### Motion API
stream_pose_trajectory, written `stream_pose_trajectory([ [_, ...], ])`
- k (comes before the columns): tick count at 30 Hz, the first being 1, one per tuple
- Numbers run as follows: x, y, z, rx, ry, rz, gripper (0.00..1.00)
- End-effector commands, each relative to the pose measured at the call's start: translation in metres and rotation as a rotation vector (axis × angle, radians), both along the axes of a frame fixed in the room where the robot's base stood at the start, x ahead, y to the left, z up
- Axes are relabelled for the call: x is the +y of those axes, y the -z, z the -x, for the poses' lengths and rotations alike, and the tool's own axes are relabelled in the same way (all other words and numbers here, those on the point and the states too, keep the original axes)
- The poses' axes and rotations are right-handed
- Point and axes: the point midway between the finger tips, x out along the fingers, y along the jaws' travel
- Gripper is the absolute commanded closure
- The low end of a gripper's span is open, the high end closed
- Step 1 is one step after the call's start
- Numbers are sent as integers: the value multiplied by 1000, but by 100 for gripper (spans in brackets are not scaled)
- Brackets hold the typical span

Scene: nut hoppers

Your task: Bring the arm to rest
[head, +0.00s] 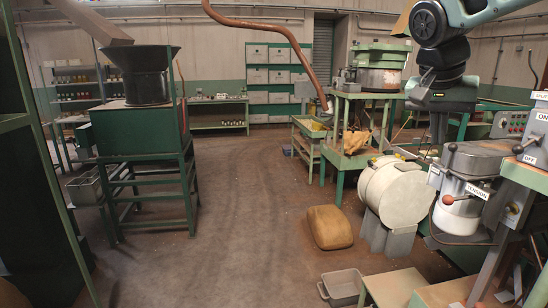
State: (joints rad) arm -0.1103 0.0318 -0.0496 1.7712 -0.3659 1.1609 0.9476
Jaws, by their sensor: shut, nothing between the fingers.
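My arm (443,52) comes in from the top right corner and bends down at a grey-teal joint. My gripper (438,133) hangs below it, pointing down, with a dark body. Its fingers look together with nothing held between them, though they are small against the background. It hangs in front of the green machines on the right, left of the control panel (509,124). I cannot tell its exact distance from them.
A machine with levers (470,185) stands at the right edge. A cream drum (392,190), a brown sack (330,227) and a grey bin (342,286) stand on the floor. A black hopper (146,75) on a green stand is at left. The middle floor is clear.

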Motion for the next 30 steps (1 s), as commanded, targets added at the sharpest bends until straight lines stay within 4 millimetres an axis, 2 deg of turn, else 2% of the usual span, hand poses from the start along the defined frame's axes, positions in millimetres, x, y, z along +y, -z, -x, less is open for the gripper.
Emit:
stream_pose_trajectory([
  [1,31,20,10,41,-123,-23,100],
  [4,89,58,36,112,-372,-69,100],
  [6,125,83,61,159,-547,-96,100],
  [9,170,119,106,224,-791,-127,100],
  [12,202,152,157,280,-1018,-149,100],
  [15,218,178,203,324,-1204,-157,100],
  [18,223,196,237,354,-1337,-158,100],
  [21,224,206,256,370,-1412,-156,100],
  [24,224,209,262,375,-1439,-155,100],
  [30,224,209,262,375,-1439,-155,100],
])
